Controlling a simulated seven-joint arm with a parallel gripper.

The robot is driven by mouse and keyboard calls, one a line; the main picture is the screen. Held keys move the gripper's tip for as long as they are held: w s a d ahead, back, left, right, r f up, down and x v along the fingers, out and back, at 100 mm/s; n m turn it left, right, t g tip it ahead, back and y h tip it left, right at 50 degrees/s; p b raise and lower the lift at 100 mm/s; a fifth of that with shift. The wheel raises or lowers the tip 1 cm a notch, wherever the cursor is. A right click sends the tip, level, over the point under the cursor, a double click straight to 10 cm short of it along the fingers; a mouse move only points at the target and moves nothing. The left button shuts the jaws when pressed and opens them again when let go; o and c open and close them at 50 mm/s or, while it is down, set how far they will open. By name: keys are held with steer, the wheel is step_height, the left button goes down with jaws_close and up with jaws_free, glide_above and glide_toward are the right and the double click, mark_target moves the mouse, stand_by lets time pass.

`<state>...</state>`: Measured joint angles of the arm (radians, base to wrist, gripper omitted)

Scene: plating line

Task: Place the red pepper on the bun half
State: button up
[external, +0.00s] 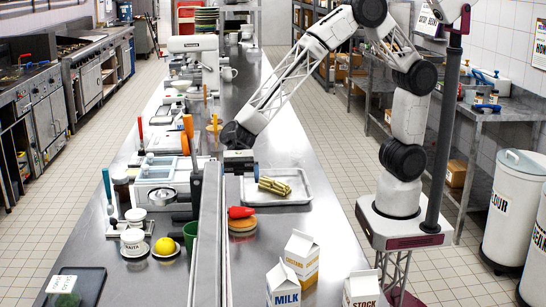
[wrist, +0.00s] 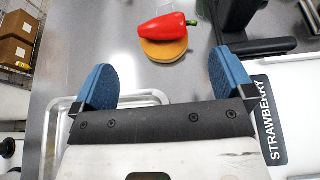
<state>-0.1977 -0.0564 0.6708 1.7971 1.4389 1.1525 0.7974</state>
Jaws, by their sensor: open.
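The red pepper (external: 241,212) lies on top of the bun half (external: 242,225) on the steel counter, in front of the metal tray. In the wrist view the red pepper (wrist: 167,25) rests across the upper part of the orange-brown bun half (wrist: 165,48), overhanging its edge a little. My gripper (external: 240,168) is above the counter by the tray, behind the pepper and bun. In the wrist view my gripper (wrist: 160,85) shows two blue fingers spread wide, with nothing between them, apart from the pepper.
A metal tray (external: 292,200) holds a yellow-green bundle (external: 274,186). Milk (external: 284,287), custard (external: 301,256) and stock (external: 361,289) cartons stand at the front right. A metal rail (external: 209,240) runs left of the bun.

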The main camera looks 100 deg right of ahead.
steer(key=shift+d, duration=0.1)
stand_by(0.8)
steer(key=s+d+r+n+t+h, duration=0.1)
steer(key=s+d+r+n+h, duration=0.3)
steer(key=s+d, duration=0.6)
steer(key=s+d+r+n+h, duration=0.4)
steer(key=s+d+n, duration=0.4)
steer(key=s, duration=0.6)
steer(key=s+d+r+n+t+h, duration=0.1)
steer(key=s+d+r+n+h, duration=0.4)
steer(key=s+d, duration=0.6)
steer(key=shift+s+d+n+t+h, duration=0.3)
steer(key=shift+s+d+n, duration=0.1)
steer(key=shift+s, duration=0.1)
